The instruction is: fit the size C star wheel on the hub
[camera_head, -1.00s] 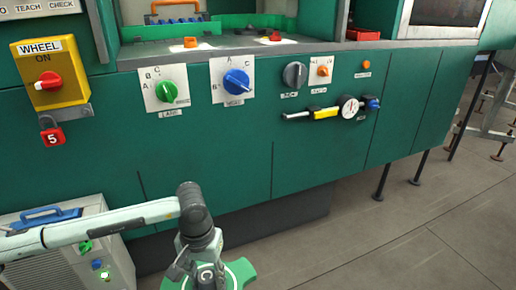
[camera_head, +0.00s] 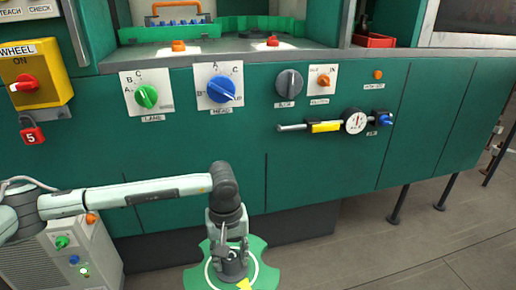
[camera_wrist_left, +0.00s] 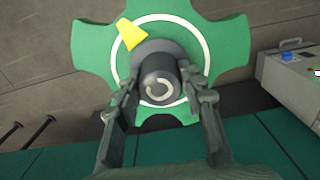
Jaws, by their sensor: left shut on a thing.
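My left gripper (camera_head: 232,264) is shut on the dark central knob (camera_wrist_left: 158,72) of a green star wheel (camera_head: 267,264). The knob carries a pale C-shaped mark. The wheel has scalloped edges, a white ring and a yellow wedge mark (camera_wrist_left: 131,34). It also shows in the left wrist view (camera_wrist_left: 92,42), with the two fingers on either side of the knob. The wheel hangs in front of the green machine, low over the floor, with its lower edge cut off in the head view. I cannot make out the hub. My right gripper is not in view.
The machine's front panel (camera_head: 210,140) carries a green knob (camera_head: 147,97), a blue knob (camera_head: 221,90) and a dial gauge (camera_head: 355,122). A grey cabinet (camera_head: 60,262) stands at lower left. A red tray (camera_head: 374,40) sits on the ledge. Open floor lies at right.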

